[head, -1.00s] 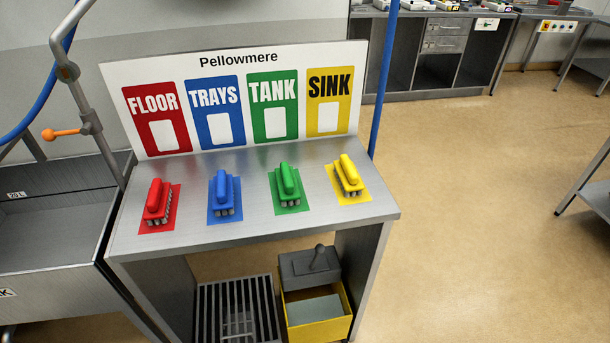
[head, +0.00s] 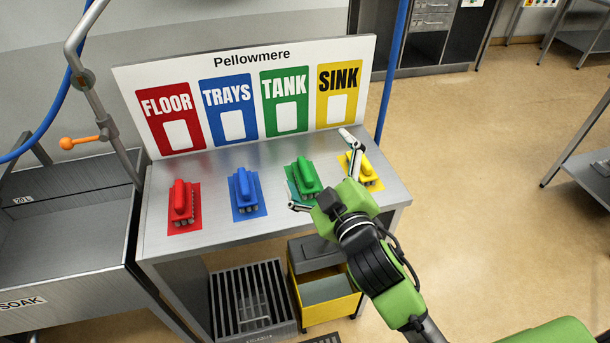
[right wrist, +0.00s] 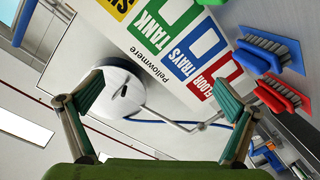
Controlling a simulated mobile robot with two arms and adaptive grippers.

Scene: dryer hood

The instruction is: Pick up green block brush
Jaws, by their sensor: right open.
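The green block brush (head: 306,178) lies on a green patch on the steel table, third from the left in a row of brushes. My right gripper (head: 322,173) is open and empty. In the head view its two fingers spread across the green and yellow brushes, and it seems to hover above them; I cannot tell the exact height. In the right wrist view the open jaws (right wrist: 158,82) have nothing between them close up; only a sliver of green shows at the top edge. My left gripper is out of view.
The red brush (head: 181,202) and blue brush (head: 243,190) stand left of the green one. The yellow brush (head: 367,170) is partly hidden by my right gripper. The labelled board (head: 250,66) rises behind. A sink (head: 65,230) is at left, a blue pole (head: 392,70) at right.

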